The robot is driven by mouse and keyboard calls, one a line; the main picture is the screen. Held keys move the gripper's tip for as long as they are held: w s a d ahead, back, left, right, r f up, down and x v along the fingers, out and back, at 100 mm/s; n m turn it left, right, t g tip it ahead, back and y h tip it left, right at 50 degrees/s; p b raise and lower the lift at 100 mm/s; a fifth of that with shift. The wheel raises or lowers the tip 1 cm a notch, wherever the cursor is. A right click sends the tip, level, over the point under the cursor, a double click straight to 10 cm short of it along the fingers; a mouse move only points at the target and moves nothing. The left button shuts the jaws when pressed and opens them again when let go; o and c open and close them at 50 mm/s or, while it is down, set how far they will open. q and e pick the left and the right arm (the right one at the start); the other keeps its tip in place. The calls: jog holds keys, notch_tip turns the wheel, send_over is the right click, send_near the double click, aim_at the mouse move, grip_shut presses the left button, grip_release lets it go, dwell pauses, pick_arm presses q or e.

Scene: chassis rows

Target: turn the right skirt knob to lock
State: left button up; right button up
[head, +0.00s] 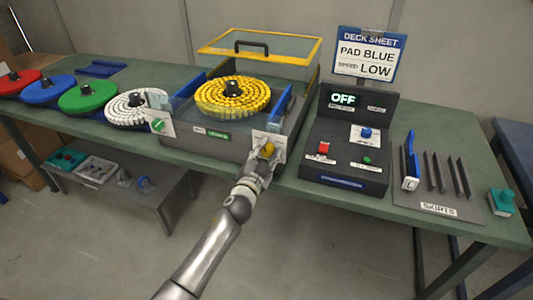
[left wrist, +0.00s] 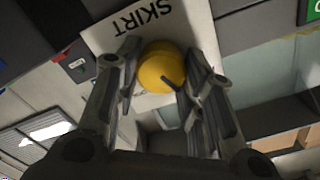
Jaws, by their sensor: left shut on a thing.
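The right skirt knob (head: 268,150) is yellow and sits on a white plate (head: 280,152) at the front right corner of the grey machine (head: 213,145). In the left wrist view the knob (left wrist: 158,66) is round, with a dark mark at its edge, and its plate (left wrist: 140,24) reads SKIRT upside down. My left gripper (head: 263,158) reaches it from below and front. Its fingers stand on both sides of the knob and are shut on it. A green knob (head: 157,125) sits on another white plate at the machine's front left. My right gripper is out of view.
A yellow pad (head: 215,97) lies in the machine under a raised yellow-framed lid (head: 300,50). A control box (head: 345,155) showing OFF and a skirts rack (head: 440,209) stand to the right. Several coloured pads line the left of the green table.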

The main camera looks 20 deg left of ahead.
pick_arm(q)
jog(key=m, duration=0.6)
jog(key=shift+f+m+b, duration=0.1)
jog(key=shift+m+b, duration=0.2)
jog(key=shift+b, duration=0.05)
jog(key=m, duration=0.6)
jog(key=shift+d+f, duration=0.1)
jog(key=shift+f, duration=0.05)
jog(key=shift+m, duration=0.4)
jog(key=o, duration=1)
jog(key=shift+o, duration=0.2)
jog(key=s, duration=1.2)
jog(key=shift+a, duration=0.2)
